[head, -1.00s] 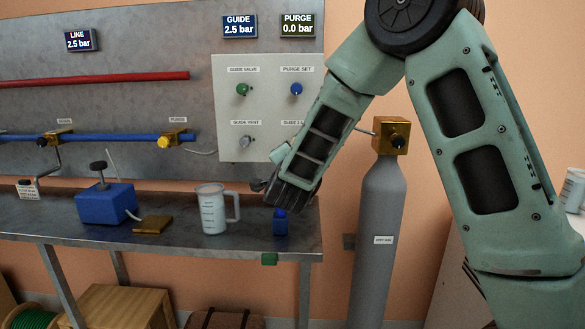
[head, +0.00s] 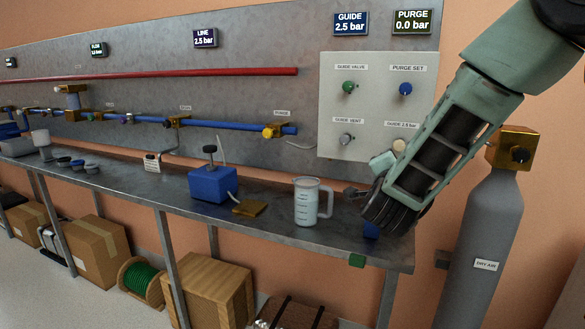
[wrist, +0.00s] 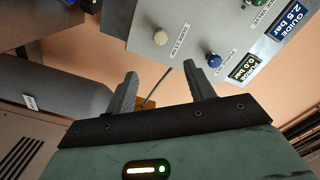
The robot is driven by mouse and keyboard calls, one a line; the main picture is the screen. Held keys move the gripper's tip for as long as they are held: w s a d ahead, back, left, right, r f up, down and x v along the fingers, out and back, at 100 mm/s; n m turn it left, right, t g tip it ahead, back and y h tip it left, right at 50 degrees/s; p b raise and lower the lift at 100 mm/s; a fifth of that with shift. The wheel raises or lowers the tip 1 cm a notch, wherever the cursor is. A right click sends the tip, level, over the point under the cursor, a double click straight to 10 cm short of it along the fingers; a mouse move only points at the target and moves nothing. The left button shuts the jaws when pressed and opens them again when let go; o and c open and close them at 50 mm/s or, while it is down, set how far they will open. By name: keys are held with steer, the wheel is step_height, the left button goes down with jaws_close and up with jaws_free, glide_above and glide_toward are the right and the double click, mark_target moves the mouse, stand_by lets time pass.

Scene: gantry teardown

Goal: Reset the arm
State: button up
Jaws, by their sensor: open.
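My gripper (wrist: 160,84) is open, with its two grey fingers apart and nothing between them in the wrist view. In the head view my gripper (head: 354,193) is low over the right end of the bench, just right of the measuring jug (head: 306,204), and is partly hidden by my dark wrist. My arm reaches down from the upper right, in front of the lower right of the control panel (head: 335,95). A small blue object (head: 371,230) sits below my wrist, mostly hidden.
The steel bench (head: 330,245) holds a blue box (head: 212,185) and a brass plate (head: 249,208). A grey gas cylinder (head: 478,240) with a brass head (head: 515,150) stands right of my arm. Cartons (head: 95,250) and a green cable spool (head: 141,282) are under the bench.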

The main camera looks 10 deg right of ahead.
steer(key=s+a+n+g+y+p, duration=0.1)
steer(key=s+a+n+y+p, duration=0.2)
steer(key=a, duration=0.4)
steer(key=s+a+f+n+g+y+p, duration=0.1)
steer(key=s+a+n+g+y, duration=0.15)
steer(key=a+n+y, duration=0.45)
steer(key=s+a+n+g+y+p, duration=0.1)
steer(key=s+a+n+y, duration=0.2)
steer(key=a, duration=0.5)
steer(key=s+a+f+n+g+y+p, duration=0.15)
steer(key=s+a+n+g, duration=0.3)
steer(key=s, duration=0.45)
steer(key=s+d+n+g+h+p, duration=0.1)
steer(key=s+d+n+g+h, duration=0.1)
steer(key=s, duration=0.6)
steer(key=s+d+n+g+h+p, duration=0.2)
steer(key=s+n, duration=0.4)
steer(key=s, duration=0.3)
steer(key=shift+d+r+g+p, duration=0.35)
steer(key=shift+d+g, duration=0.3)
steer(key=shift+g, duration=0.35)
steer(key=shift+c, duration=0.4)
stand_by(0.4)
